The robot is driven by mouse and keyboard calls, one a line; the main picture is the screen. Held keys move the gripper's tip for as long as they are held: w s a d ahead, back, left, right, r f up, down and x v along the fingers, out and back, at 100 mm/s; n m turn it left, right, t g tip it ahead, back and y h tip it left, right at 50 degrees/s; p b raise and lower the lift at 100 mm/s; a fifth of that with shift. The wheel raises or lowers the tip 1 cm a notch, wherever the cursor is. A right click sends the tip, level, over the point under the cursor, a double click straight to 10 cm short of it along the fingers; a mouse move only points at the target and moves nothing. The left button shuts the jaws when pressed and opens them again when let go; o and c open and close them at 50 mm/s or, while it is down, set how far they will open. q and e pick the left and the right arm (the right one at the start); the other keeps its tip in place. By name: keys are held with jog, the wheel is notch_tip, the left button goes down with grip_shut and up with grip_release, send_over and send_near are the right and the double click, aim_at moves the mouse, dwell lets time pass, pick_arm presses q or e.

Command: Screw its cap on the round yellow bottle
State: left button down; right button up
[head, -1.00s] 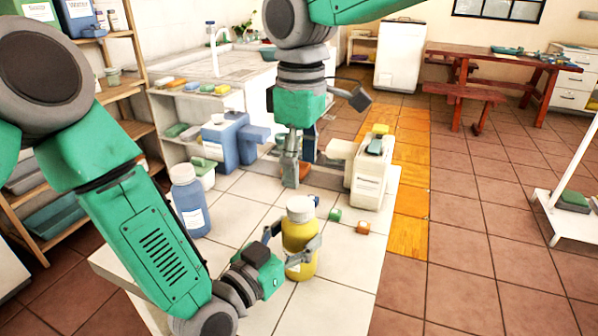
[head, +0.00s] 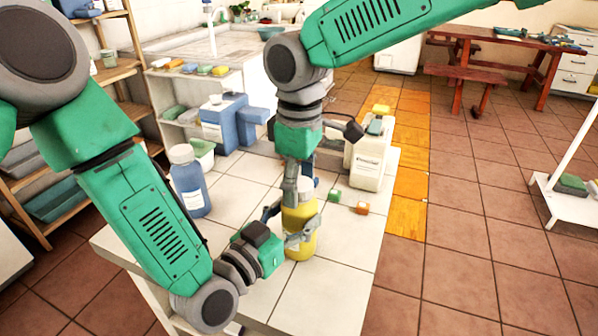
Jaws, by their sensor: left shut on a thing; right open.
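The round yellow bottle (head: 300,246) stands upright on the white tiled table. My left gripper (head: 298,238) is shut around its body from the left and front. My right gripper (head: 298,194) points down from above, its fingers at the bottle's top. It is open, with the fingers around or just in front of the white cap (head: 306,184). The cap is mostly hidden by the fingers, so I cannot tell how it sits or whether they touch it.
A blue container (head: 226,128) and a white canister (head: 368,163) stand behind. Small green (head: 334,196) and orange (head: 362,208) blocks lie right of the bottle. The table's front is clear.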

jog(key=c, duration=1.2)
jog(key=shift+m, duration=0.9)
jog(key=o, duration=1.3)
jog(key=shift+o, duration=0.2)
notch_tip(320, 180, up, 12)
jog(key=shift+w, duration=0.15)
pick_arm(q)
jog(key=shift+c, duration=2.2)
grip_release()
